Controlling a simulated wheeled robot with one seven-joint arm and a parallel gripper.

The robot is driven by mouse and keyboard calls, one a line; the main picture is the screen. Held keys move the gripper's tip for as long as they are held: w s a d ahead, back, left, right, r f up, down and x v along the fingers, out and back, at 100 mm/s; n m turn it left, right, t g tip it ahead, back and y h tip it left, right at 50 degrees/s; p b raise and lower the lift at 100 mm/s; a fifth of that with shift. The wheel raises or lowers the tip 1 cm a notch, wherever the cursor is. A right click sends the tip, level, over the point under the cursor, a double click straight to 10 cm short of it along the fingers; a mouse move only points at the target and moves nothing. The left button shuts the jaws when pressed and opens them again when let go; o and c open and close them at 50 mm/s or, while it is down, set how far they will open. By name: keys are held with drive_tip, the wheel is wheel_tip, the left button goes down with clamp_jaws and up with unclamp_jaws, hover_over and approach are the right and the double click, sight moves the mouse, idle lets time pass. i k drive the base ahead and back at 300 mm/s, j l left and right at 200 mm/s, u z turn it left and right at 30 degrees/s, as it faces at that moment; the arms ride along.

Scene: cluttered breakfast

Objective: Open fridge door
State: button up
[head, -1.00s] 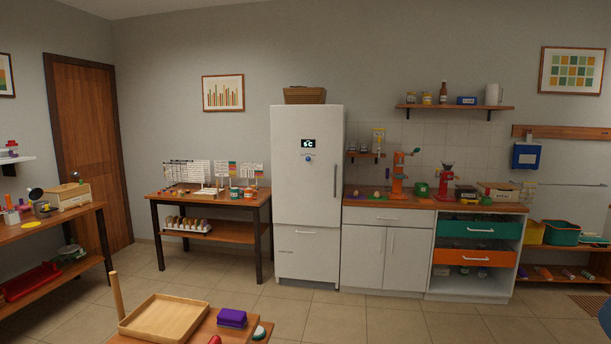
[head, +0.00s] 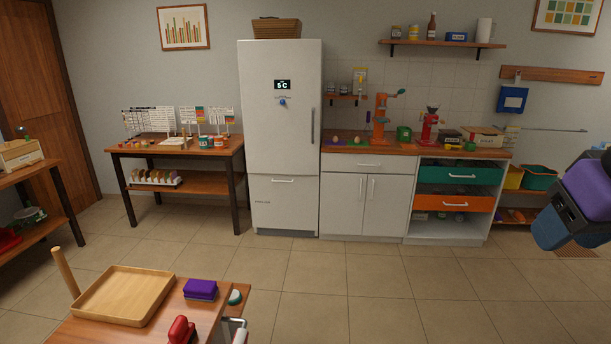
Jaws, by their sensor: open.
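The white fridge (head: 255,130) stands upright against the back wall, left of the middle in the head view. Its tall upper door is shut, with a vertical handle (head: 313,125) along its right edge. A small display (head: 283,85) and a blue round piece are on the door front. Below the door is a shut drawer front with a horizontal handle (head: 283,181). Part of my purple and dark blue arm shows at the right edge, well apart from the fridge. My gripper's fingers are not visible.
A wooden-topped table with a tray (head: 124,296) stands in the near left foreground. A dark-legged table (head: 130,149) is left of the fridge. A white counter cabinet (head: 349,205) adjoins its right side. The tiled floor (head: 370,290) before the fridge is clear.

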sight(279, 139)
drive_tip(key=i, duration=3.6)
drive_tip(key=i+u, duration=0.2)
drive_tip(key=i, duration=0.25)
drive_tip(key=i+l+u, duration=0.2)
drive_tip(key=i, duration=0.2)
